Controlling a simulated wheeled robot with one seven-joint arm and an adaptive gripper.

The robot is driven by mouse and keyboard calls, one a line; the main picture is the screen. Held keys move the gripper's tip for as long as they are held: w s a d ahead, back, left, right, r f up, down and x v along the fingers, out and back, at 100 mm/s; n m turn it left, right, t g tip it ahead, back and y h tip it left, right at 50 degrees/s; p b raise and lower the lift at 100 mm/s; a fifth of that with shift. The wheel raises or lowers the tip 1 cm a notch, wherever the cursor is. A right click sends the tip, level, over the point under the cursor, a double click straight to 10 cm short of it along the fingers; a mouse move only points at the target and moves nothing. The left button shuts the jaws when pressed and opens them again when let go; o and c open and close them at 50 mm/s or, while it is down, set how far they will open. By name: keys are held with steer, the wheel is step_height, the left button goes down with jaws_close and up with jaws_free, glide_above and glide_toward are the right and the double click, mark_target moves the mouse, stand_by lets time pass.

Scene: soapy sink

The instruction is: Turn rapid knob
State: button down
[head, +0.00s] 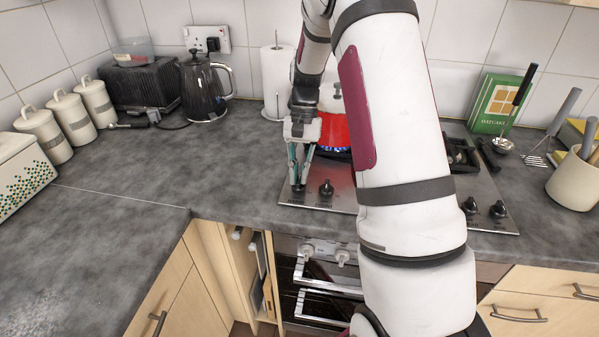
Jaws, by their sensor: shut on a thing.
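A steel gas hob (312,200) is set in the grey worktop, with black knobs along its front edge. My gripper (298,184) points down at the hob's front left corner and is shut on the leftmost knob, which its fingers mostly hide. A second knob (326,188) stands just to the right, apart from the fingers. Two more knobs, one here (470,205) and one here (498,209), show right of my arm. I cannot read which is marked rapid. Behind the gripper is a red pan (334,131) with a blue glow, apparently flame, under its right side.
My arm hides the middle of the hob. A black kettle (204,88), toaster (143,84) and paper roll (278,80) stand at the back left. A green box (497,104) and utensil pot (574,184) are at the right. The worktop left of the hob is clear.

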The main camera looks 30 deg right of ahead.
steer(key=c, duration=1.7)
jaws_free()
steer(key=v, duration=1.2)
